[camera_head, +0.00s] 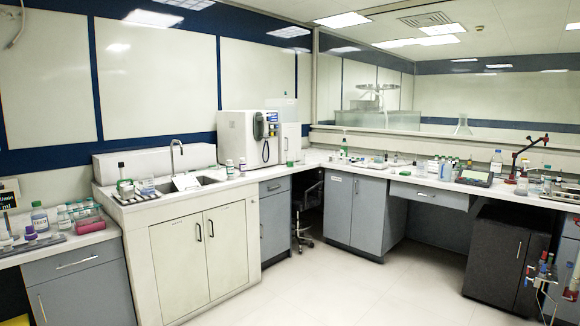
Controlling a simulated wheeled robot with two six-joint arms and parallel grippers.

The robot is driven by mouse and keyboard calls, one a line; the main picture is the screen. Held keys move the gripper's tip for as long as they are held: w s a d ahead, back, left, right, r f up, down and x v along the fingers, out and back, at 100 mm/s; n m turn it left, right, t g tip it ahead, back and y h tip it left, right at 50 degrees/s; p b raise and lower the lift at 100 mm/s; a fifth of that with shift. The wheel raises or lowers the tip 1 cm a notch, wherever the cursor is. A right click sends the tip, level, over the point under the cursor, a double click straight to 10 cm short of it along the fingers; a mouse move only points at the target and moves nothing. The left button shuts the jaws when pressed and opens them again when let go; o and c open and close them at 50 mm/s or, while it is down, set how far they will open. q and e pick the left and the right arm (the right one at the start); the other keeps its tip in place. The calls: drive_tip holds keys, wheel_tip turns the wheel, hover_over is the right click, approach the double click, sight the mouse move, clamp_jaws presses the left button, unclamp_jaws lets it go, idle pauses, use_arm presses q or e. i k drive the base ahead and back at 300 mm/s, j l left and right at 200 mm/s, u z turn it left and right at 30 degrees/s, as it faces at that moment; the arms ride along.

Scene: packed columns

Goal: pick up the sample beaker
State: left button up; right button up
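Neither of my grippers shows in the head view. I cannot pick out the sample beaker for certain. Many small vessels stand on the counters, too small to tell apart. On the left counter (60,247) there is a white-labelled bottle (39,217), with several small bottles beside it and a pink rack (88,221). On the far right counter a white bottle (496,162) stands upright among small vials and trays. A clear conical flask (463,127) shows behind the glass partition.
A sink (190,183) is set in the left counter, with a white instrument (248,139) beyond it. A stool (303,222) stands in the corner. A dark cabinet (500,255) is under the right counter. The middle floor (340,285) is clear.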

sight(289, 160)
drive_tip(key=i+z, duration=0.1)
drive_tip(key=i, duration=4.55)
drive_tip(key=l, duration=0.05)
